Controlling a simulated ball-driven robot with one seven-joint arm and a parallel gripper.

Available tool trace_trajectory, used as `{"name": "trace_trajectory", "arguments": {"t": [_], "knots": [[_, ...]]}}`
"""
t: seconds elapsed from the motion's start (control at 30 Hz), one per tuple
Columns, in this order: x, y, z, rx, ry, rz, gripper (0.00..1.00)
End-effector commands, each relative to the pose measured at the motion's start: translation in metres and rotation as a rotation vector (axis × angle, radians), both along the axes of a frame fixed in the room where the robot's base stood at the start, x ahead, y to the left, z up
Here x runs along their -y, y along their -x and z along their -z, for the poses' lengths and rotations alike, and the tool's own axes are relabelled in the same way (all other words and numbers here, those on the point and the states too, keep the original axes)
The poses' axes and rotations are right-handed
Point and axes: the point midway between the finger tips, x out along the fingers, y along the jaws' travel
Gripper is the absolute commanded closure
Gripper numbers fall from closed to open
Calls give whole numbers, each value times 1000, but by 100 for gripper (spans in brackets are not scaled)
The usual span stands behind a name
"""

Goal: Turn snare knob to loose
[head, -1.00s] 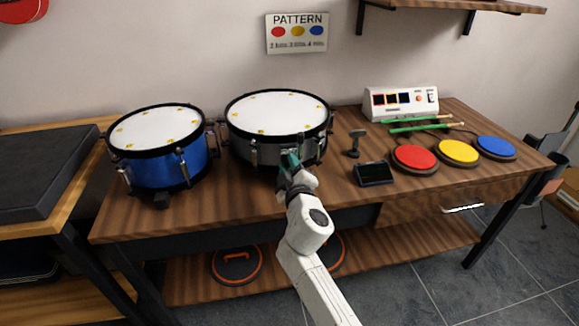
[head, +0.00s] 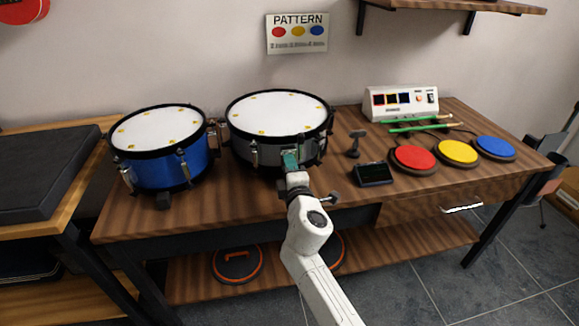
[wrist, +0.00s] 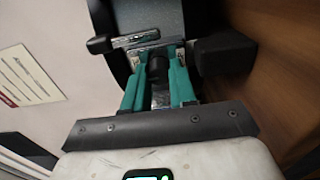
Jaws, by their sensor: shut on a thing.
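The grey snare drum (head: 262,152) with a white head stands at the middle back of the table. In the wrist view its dark grey shell (wrist: 150,18) fills the top. My gripper (head: 290,160) is at the drum's front side. In the wrist view its teal fingers (wrist: 158,72) are closed around a small dark knob (wrist: 158,66) below a metal plate on the shell. A short dark lever (wrist: 122,39) sticks out just beside the knob. The fingers hide the knob's sides, and no tight or loose marking is readable.
A blue drum (head: 160,170) stands to the left. To the right are a small dark screen (head: 373,173), a small dark stand (head: 355,145), and red (head: 414,159), yellow (head: 458,152) and blue (head: 495,147) pads. A black block (wrist: 225,54) sits close beside my fingers.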

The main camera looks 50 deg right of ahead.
Motion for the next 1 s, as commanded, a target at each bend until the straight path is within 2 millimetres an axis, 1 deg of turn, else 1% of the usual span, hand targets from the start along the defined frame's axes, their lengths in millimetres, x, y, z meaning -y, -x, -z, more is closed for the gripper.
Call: {"name": "trace_trajectory", "arguments": {"t": [0.53, 0.57, 0.67, 0.87, 1.0], "knots": [[-2, 0, 2, -19, 23, -4, 100], [-2, 0, 2, -19, 23, -4, 73], [-2, 0, 2, -19, 22, -3, 64], [-1, 0, 1, -17, 22, -2, 64], [-4, 5, 1, -17, 23, -2, 64]]}}
